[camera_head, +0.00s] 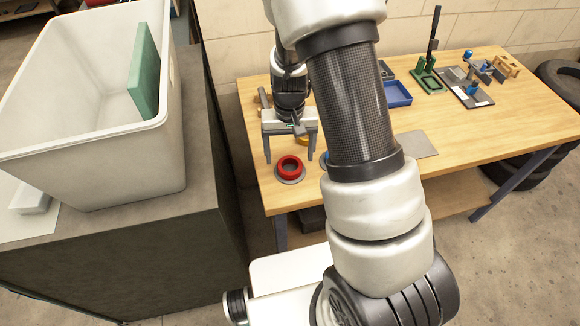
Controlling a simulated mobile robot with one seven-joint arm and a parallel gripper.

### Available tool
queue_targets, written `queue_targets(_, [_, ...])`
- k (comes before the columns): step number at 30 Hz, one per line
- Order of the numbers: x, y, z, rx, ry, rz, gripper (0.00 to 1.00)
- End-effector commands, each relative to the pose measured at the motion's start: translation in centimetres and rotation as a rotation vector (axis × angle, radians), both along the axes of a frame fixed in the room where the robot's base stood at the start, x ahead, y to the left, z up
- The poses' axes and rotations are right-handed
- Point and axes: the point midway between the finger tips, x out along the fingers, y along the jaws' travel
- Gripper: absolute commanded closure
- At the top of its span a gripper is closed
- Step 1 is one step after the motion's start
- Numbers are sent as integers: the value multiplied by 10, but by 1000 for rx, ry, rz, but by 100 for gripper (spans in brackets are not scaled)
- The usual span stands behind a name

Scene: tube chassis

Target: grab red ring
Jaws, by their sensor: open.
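The red ring (290,166) sits on a grey round base (290,178) near the front left edge of the wooden table (400,190). My gripper (289,158) is open, with its two fingers pointing down on the left and right of the ring. From this view I cannot tell how far the fingertips are above the table or whether they touch the base.
A large white bin (90,165) with a green panel (145,72) stands on a dark cabinet at left. A blue tray (397,94), a grey plate (415,144) and a green fixture (428,80) are on the table. My arm hides part of the table's middle.

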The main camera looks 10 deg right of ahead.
Motion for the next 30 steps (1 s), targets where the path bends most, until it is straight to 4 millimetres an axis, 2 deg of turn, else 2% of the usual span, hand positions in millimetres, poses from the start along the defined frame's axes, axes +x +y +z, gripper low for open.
queue_targets(6, [1,-3,-33,-1,4,-1,21])
queue_targets(9, [1,-2,-43,-1,3,-1,21])
queue_targets(17, [2,-2,-47,0,0,0,21])
queue_targets(18, [2,-2,-47,0,0,0,23])
queue_targets(20, [2,-2,-47,0,0,0,33])
queue_targets(26, [2,-2,-47,0,0,0,67])
queue_targets(27, [2,-2,-46,0,-1,0,70])
queue_targets(30, [2,-2,-46,0,-1,0,70])
